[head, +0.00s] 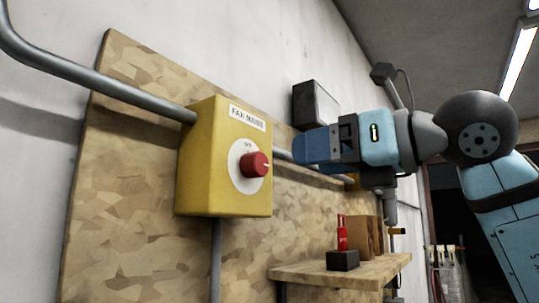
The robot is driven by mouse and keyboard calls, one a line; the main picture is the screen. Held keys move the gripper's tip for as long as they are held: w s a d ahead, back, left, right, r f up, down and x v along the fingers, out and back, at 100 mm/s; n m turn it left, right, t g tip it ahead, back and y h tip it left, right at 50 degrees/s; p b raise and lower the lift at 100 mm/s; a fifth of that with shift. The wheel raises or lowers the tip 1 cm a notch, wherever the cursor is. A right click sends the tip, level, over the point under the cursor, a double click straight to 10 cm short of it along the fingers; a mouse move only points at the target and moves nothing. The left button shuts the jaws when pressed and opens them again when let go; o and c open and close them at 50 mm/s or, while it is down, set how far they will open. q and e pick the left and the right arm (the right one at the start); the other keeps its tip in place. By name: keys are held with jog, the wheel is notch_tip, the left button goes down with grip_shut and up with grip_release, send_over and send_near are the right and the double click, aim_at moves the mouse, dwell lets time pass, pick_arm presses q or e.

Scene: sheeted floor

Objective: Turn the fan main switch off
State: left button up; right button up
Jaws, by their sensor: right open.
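The fan main switch is a yellow box (208,160) on a wooden board, with a label reading roughly "FAN MAINS" on its upper front. A red rotary knob (255,165) sticks out from a round white dial on its front. The small dial marks are too small to read surely. My right gripper (300,148) comes in from the right, with blue fingers pointing left toward the knob. It is open and appears apart from the knob, a little to its right and above. My left gripper is not in view.
Grey conduits (95,80) run into the box's left side and below it. A wooden shelf (300,272) at lower right holds a red bottle (342,235), a dark block (343,260) and a brown box (366,236). A dark box (315,104) is on the wall behind my gripper.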

aim_at(262, 165)
jog(key=p+x, duration=0.2)
jog(key=x, duration=0.5)
jog(key=shift+w+a+r, duration=0.1)
jog(key=shift+w+a, duration=0.05)
jog(key=shift+a, duration=0.05)
jog(key=shift+w+a, duration=0.2)
jog(key=shift+a, duration=0.15)
jog(key=c, duration=0.9)
